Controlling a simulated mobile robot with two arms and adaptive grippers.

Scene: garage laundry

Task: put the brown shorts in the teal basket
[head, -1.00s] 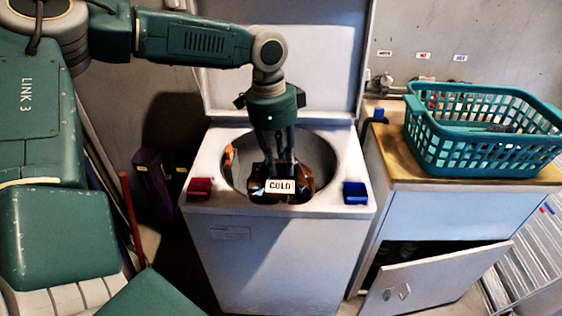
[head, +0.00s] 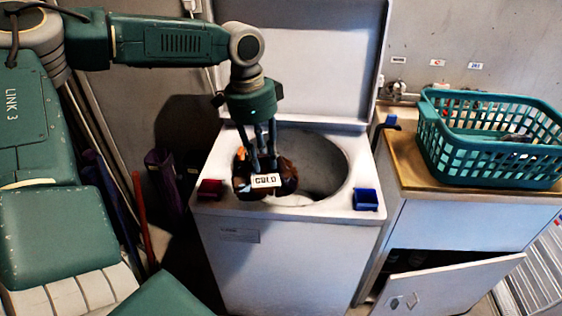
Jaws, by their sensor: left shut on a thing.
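The brown shorts (head: 284,178) are a dark brown bundle at the left part of the round opening of the white top-loading washer (head: 285,265). My left gripper (head: 263,165) points down from above and is shut on them. A white label reading COLD (head: 267,181) shows in front of the bundle; what it is fixed to is unclear. Whether the shorts hang clear of the drum is hard to tell. The teal basket (head: 495,170) stands on the wooden-topped cabinet at the right, with some items inside. My right gripper is not in view.
The washer's raised lid (head: 300,65) stands behind the opening. A red box (head: 209,190) and a blue box (head: 366,199) sit at its front corners. The cabinet's wooden top (head: 405,165) has a small blue item (head: 391,120); its lower door (head: 440,290) hangs open.

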